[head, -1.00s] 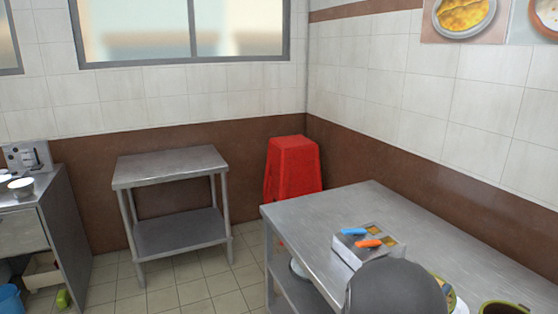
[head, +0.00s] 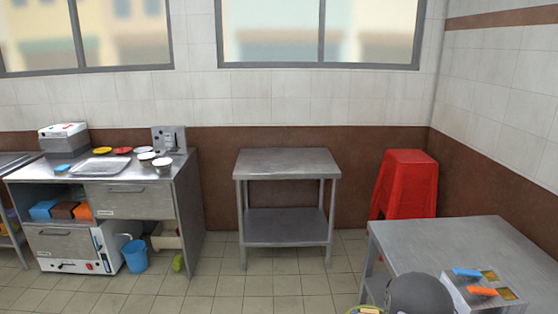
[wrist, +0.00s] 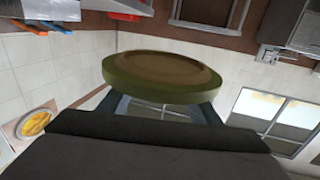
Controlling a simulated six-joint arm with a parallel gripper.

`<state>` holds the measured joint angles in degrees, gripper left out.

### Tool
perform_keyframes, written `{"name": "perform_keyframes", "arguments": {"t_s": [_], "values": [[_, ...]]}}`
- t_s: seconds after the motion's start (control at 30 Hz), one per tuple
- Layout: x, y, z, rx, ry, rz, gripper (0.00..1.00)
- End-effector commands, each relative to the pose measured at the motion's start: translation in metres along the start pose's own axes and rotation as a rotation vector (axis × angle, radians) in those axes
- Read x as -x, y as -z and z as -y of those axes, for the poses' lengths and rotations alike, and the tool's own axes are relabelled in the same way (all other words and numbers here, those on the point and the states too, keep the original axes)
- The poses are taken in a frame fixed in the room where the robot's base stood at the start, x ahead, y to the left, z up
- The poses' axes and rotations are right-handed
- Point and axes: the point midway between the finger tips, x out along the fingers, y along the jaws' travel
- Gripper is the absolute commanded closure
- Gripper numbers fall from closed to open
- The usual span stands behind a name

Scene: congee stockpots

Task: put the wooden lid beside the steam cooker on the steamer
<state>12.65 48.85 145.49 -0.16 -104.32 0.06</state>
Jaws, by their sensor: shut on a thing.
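The wooden lid (wrist: 160,72) is round, with a brown middle and a green rim, and fills the centre of the wrist view. My gripper (wrist: 161,104) is shut on its near edge, and the lid is held up in the air, clear of any surface. In the head view only a small green-rimmed piece (head: 364,310) shows at the bottom edge; I cannot tell whether it is the lid. I cannot make out the steam cooker in either current view.
A steel table (head: 450,245) at right carries a box with blue (head: 467,272) and orange (head: 482,291) handles. A bare steel table (head: 287,163) stands by the wall, beside red stools (head: 405,185). A counter (head: 105,190) with dishes is at left. Floor between is open.

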Motion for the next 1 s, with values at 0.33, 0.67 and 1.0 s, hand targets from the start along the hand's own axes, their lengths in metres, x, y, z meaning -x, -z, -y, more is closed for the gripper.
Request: {"name": "perform_keyframes", "arguments": {"t_s": [0.33,0.67,1.0], "values": [[0.023,-0.015,0.081,0.002,0.183,0.001,0.65],[0.026,-0.013,0.097,0.002,0.220,-0.001,0.65],[0.023,-0.019,0.082,0.002,0.186,-0.001,0.65]]}}
